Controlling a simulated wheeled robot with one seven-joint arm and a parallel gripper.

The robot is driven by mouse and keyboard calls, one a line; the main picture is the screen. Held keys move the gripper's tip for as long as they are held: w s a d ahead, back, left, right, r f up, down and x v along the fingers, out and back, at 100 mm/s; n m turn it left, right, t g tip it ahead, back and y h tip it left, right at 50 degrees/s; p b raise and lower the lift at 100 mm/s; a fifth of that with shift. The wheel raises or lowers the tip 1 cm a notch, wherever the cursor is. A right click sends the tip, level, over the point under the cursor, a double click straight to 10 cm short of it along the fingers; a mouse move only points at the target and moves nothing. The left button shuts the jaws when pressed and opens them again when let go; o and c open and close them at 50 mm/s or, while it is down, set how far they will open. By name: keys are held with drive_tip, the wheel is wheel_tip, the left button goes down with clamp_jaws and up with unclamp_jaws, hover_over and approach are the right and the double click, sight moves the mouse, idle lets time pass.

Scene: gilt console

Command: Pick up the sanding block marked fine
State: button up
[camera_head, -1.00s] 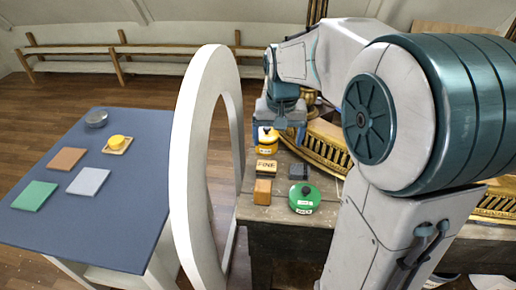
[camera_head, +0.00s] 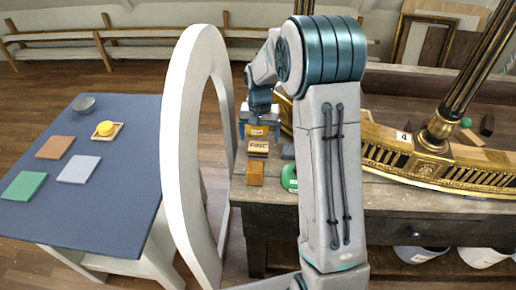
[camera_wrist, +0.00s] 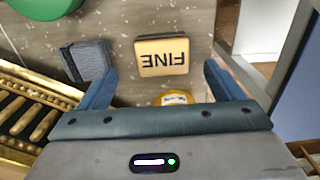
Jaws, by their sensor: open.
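The sanding block marked FINE (camera_head: 258,147) lies on the wooden bench near its left end, with its dark lettering facing up. In the wrist view the FINE block (camera_wrist: 161,56) shows as a tan rectangle with a dark edge, just beyond and between the fingertips. My gripper (camera_head: 259,130) is above the bench by the block, and in the wrist view my gripper (camera_wrist: 158,82) has its two blue fingers wide apart with nothing held. I cannot tell the exact height of the fingertips over the block.
A yellow tin (camera_head: 259,132), a grey block (camera_head: 287,151), an orange-brown block (camera_head: 255,173) and a green tin (camera_head: 289,179) stand close around. A gilt curved piece (camera_head: 450,165) lies right. A white ring-shaped frame (camera_head: 178,150) separates the bench from the blue table (camera_head: 100,225).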

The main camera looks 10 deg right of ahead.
sight(258, 146)
drive_tip(key=shift+w+a+f+p, duration=0.1)
drive_tip(key=shift+f+p, duration=0.3)
drive_tip(key=shift+f, duration=1.05)
drive_tip(key=shift+w+a+f+p, duration=0.1)
drive_tip(key=shift+f+p, duration=0.3)
drive_tip(key=shift+f, duration=1.05)
drive_tip(key=c, duration=1.1)
